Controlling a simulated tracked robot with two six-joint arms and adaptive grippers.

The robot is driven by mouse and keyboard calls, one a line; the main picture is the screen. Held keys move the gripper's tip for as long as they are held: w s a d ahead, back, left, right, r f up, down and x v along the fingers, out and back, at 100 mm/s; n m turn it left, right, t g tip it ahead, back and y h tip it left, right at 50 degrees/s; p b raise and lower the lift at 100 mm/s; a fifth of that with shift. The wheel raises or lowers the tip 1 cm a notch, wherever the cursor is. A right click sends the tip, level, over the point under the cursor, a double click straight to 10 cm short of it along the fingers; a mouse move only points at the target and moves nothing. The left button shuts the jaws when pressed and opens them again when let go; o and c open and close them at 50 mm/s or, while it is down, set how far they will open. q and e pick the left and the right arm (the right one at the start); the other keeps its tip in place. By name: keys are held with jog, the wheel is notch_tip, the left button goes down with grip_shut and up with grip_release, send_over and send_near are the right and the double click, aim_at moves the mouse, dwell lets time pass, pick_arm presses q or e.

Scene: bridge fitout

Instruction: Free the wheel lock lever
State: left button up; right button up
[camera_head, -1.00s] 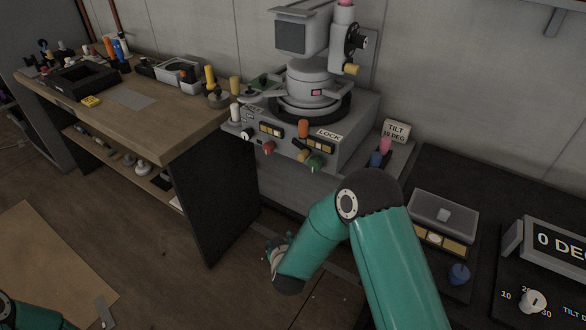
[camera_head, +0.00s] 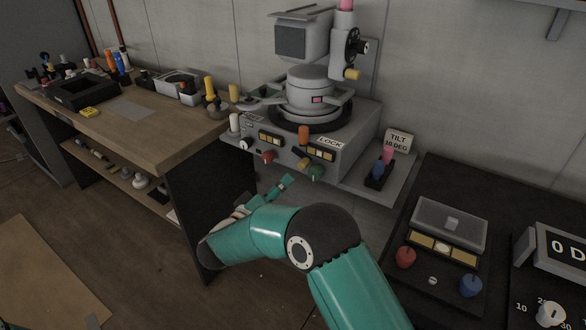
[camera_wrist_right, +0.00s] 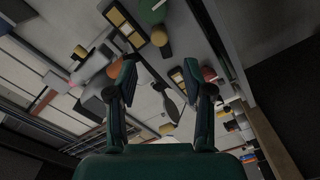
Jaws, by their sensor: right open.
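The grey console carries a LOCK label (camera_head: 331,143) on its top front edge. An orange-topped lever (camera_head: 303,133) stands upright just left of that label. Which control is the wheel lock lever is not certain from the label alone. My right gripper (camera_head: 268,191) is below and in front of the console, apart from it, with its fingers pointing up towards the console front. In the right wrist view the right gripper (camera_wrist_right: 167,84) is open and empty, with console controls beyond its fingers. My left gripper is out of view.
Red (camera_head: 268,157) and green (camera_head: 315,173) knobs stick out from the console front. A wooden bench (camera_head: 160,140) with bins stands to the left. A shelf with a TILT sign (camera_head: 398,141) and a dark control desk (camera_head: 430,180) lie to the right.

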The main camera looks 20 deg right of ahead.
aim_at(300, 167)
jog(key=x, duration=0.9)
jog(key=shift+w+d, duration=0.1)
jog(key=shift+d, duration=0.05)
jog(key=shift+f, duration=0.1)
grip_shut()
